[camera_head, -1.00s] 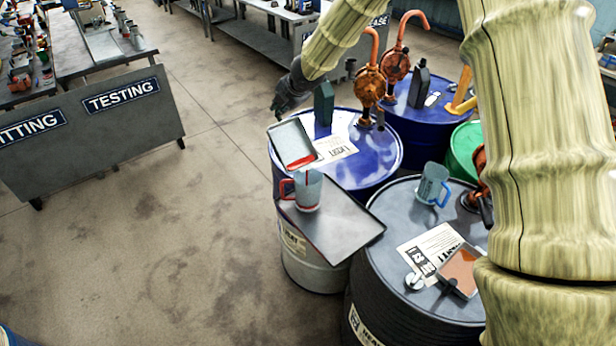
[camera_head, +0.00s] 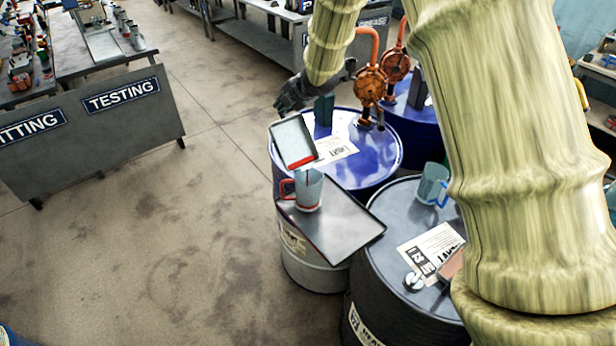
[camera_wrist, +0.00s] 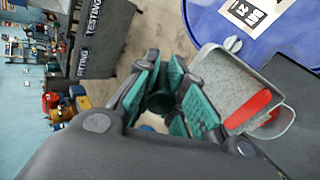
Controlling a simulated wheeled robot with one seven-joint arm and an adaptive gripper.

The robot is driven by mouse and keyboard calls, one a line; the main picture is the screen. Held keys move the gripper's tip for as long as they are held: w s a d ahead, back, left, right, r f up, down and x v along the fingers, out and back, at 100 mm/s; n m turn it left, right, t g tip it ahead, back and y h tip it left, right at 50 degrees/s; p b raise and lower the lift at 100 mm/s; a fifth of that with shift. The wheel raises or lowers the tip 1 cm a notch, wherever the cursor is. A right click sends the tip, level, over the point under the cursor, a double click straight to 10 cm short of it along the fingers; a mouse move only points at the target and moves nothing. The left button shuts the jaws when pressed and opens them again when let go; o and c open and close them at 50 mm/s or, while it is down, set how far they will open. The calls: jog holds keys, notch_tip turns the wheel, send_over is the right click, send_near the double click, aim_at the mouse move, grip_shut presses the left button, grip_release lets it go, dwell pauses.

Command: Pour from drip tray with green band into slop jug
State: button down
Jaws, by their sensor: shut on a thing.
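The grey drip tray (camera_head: 292,138) is held tilted above the drums, its low end over a clear jug with a red handle (camera_head: 309,192). Red liquid is gathered along its low edge. No green band shows. My gripper (camera_head: 298,100), partly behind my arm, is at the tray's high end and shut on it; the hold itself is hard to see. In the wrist view, the tray (camera_wrist: 222,75) lies right of my gripper (camera_wrist: 165,95), with red at its lower corner. The jug (camera_wrist: 277,122) shows partly beyond that corner. The jug stands upright on a wide flat tray (camera_head: 340,228).
A blue drum (camera_head: 385,165) with orange pumps (camera_head: 369,83) stands behind. A black drum (camera_head: 385,290) at front right carries a blue-handled jug (camera_head: 431,184) and papers (camera_head: 430,252). A grey board marked TESTING (camera_head: 90,140) stands left. Floor between is clear.

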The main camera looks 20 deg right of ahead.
jog(key=shift+s+d+r, duration=0.15)
jog(key=shift+r, duration=0.05)
jog(key=shift+s+d+r+t, duration=0.2)
jog(key=shift+s+r+t, duration=0.2)
jog(key=shift+s+t, duration=0.3)
jog(key=shift+s+d+f+b, duration=0.1)
jog(key=shift+s+b, duration=0.1)
jog(key=shift+b, duration=0.45)
jog(key=shift+s+y+b, duration=0.3)
jog(key=shift+s+b, duration=0.1)
jog(key=shift+b, duration=0.45)
jog(key=shift+s+d+t, duration=0.1)
jog(key=shift+t, duration=0.2)
